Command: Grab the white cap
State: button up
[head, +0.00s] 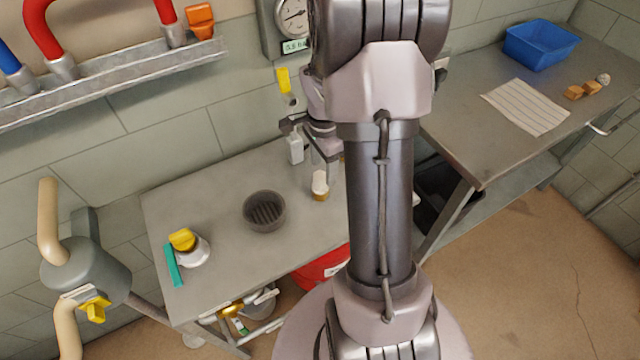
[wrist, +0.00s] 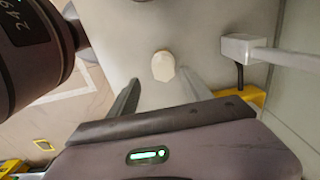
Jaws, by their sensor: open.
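The white cap (head: 320,180) stands near the back right of the grey metal table, on what looks like a small amber-brown base. In the wrist view the cap (wrist: 163,66) is a pale, rounded disc just beyond the fingertips, roughly centred between them. My gripper (head: 312,158) is above and close to the cap, partly hidden by my arm. In the wrist view my gripper (wrist: 160,82) has its two fingers spread with nothing held between them. I cannot tell the exact height gap to the cap.
A round grey dish (head: 264,211) and a white fitting with a yellow top (head: 190,248) stand left on the table, beside a teal strip (head: 173,265). A second bench at right holds a blue bin (head: 541,45) and a striped sheet (head: 526,107). A yellow-handled valve (head: 284,82) is on the wall behind.

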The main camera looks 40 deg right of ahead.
aim_at(320, 175)
jog(key=f, duration=0.1)
jog(key=f+b, duration=0.1)
jog(key=f, duration=0.1)
jog(key=f+b, duration=0.1)
jog(key=shift+w+a+f, duration=0.15)
jog(key=shift+w+f, duration=0.25)
jog(key=shift+r, duration=0.2)
grip_shut()
jog(key=shift+r, duration=0.1)
